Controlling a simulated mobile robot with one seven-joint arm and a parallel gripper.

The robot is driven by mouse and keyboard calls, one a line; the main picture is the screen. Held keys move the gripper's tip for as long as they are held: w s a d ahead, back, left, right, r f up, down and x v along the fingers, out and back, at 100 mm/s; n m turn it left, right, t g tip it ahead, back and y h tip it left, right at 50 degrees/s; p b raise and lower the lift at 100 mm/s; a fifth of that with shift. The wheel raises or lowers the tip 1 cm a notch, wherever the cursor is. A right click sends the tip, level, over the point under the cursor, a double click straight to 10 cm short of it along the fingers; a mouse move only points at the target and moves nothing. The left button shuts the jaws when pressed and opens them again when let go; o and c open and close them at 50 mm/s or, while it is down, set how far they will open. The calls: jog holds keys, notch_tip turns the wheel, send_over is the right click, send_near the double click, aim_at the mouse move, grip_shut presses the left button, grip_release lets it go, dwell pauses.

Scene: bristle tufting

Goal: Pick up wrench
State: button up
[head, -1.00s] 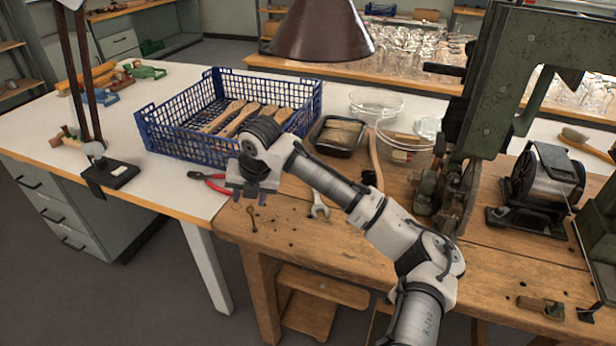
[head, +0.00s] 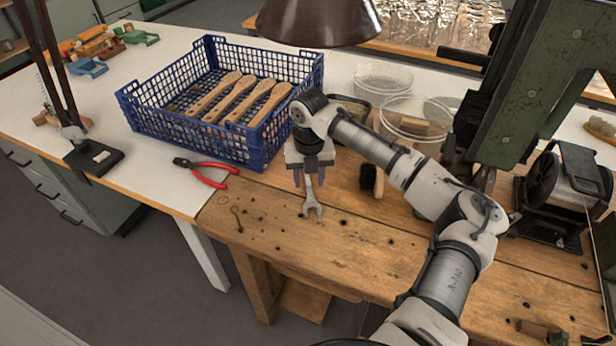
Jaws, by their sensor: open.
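The wrench (head: 312,205) is a grey metal open-ended wrench lying on the wooden bench top in the head view. Its open jaw end points toward the bench's front edge. Its far part is hidden behind my gripper. My gripper (head: 309,181) is open and points down, over or just behind the wrench's shaft. Its two fingers show on either side of the shaft. I cannot tell how high the fingertips are above the bench.
Red-handled pliers (head: 207,172) lie left of my gripper, beside a blue crate (head: 190,138) holding several wooden brushes. A dark-bristled brush (head: 368,177) and glass dishes (head: 415,118) are to the right. A lamp shade (head: 318,22) hangs above.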

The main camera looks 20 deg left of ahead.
aim_at(309, 189)
jog(key=shift+f, duration=1.5)
jog(key=shift+c, duration=0.4)
grip_shut()
